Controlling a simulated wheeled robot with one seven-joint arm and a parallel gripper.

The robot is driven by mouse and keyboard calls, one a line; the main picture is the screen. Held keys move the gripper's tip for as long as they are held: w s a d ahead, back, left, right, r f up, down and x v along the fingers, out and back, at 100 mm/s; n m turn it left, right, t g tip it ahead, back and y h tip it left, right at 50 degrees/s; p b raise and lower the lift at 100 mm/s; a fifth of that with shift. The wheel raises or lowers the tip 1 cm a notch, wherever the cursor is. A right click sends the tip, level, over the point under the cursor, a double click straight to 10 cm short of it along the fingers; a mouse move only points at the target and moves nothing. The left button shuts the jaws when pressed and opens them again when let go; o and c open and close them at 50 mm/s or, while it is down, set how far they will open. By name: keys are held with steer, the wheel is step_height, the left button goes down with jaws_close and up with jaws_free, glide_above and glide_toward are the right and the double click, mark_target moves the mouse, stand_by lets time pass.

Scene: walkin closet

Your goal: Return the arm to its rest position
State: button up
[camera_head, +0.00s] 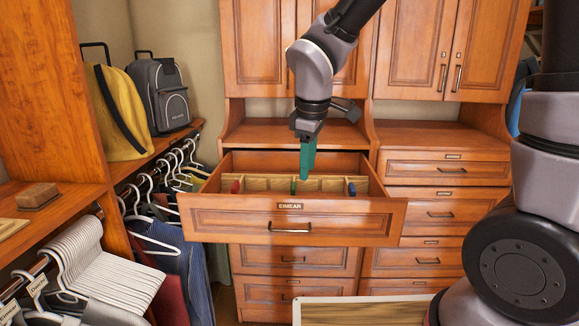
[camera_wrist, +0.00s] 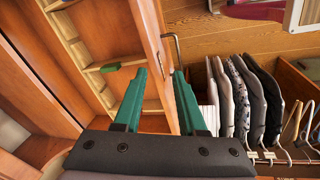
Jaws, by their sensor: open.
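My gripper (camera_head: 307,158) has green fingers and points down over the open drawer (camera_head: 240,216) labelled "EIMEAR" in the head view. In the wrist view my gripper (camera_wrist: 160,95) shows its two fingers spread apart with nothing between them. The drawer's front panel (camera_wrist: 152,40) and handle (camera_wrist: 175,50) lie beyond the fingertips there. My arm reaches from the top of the head view down to the drawer, bent at the wrist. Whether the fingertips are just above or slightly inside the drawer is hard to tell.
The drawer holds wooden dividers (camera_head: 265,184) and small red, green and blue items. Closed cupboard doors (camera_head: 415,45) stand above and behind. Hanging clothes (camera_head: 190,255) and a grey backpack (camera_head: 160,95) are at the left. A framed board (camera_head: 362,312) is low in front.

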steer(key=s+d+r+m+t, duration=0.2)
steer(key=s+d+r+m, duration=0.1)
steer(key=d+r+m, duration=0.5)
steer(key=s+d+r+m+t+y, duration=0.1)
steer(key=s+d+r+m+t, duration=0.1)
steer(key=s+d+r+m, duration=0.2)
steer(key=d+r+m, duration=0.3)
steer(key=d+m, duration=0.3)
steer(key=d, duration=0.3)
steer(key=shift+d+r+t+y, duration=0.2)
steer(key=shift+r+t+y, duration=0.1)
steer(key=shift+r, duration=0.1)
